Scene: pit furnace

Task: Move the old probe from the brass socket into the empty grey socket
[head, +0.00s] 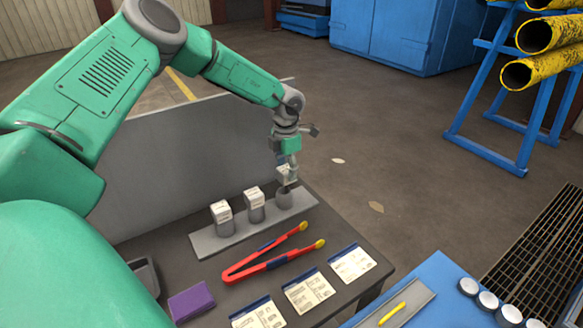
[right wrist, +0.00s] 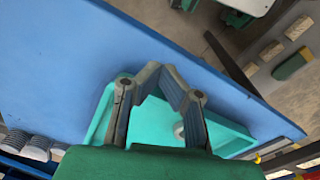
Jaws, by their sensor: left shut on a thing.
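A grey plate (head: 209,240) on the dark table carries a row of three sockets. The left socket (head: 225,228) and the middle socket (head: 257,213) each have a white-labelled block standing in them. My left gripper (head: 287,172) points down over the right-hand socket (head: 284,199), shut on a pale labelled block that I take for the old probe (head: 284,179). The probe is just above or at the socket's mouth; I cannot tell if it is inside. No socket looks clearly brass.
Red-and-blue tongs (head: 262,262), several label cards (head: 308,291) and a purple block (head: 191,302) lie in front of the plate. A grey panel (head: 190,150) stands behind it. A blue table (head: 430,275) at right holds a yellow marker (head: 391,314) and round pieces (head: 487,299).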

